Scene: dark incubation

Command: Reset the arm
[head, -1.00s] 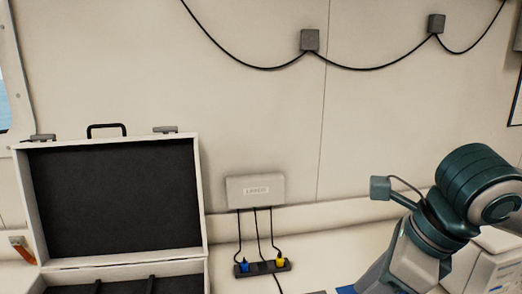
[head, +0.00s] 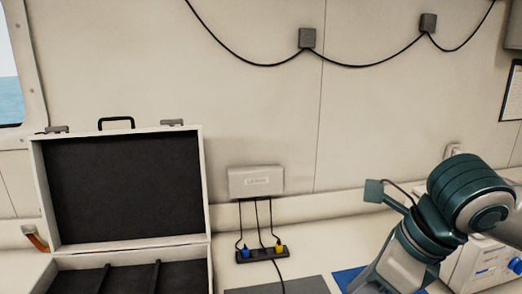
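My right arm comes in from the lower right in the head view, a teal and grey jointed arm bent upward in front of the counter. Its gripper is not clearly in view. My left arm and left gripper are out of the picture. Nothing held shows anywhere.
An open white case (head: 207,190) with a dark lining stands on the left counter. A power strip (head: 262,254) with blue and yellow plugs lies in the middle below a white wall box (head: 256,181). A grey mat (head: 290,286) and a white machine (head: 487,262) also show.

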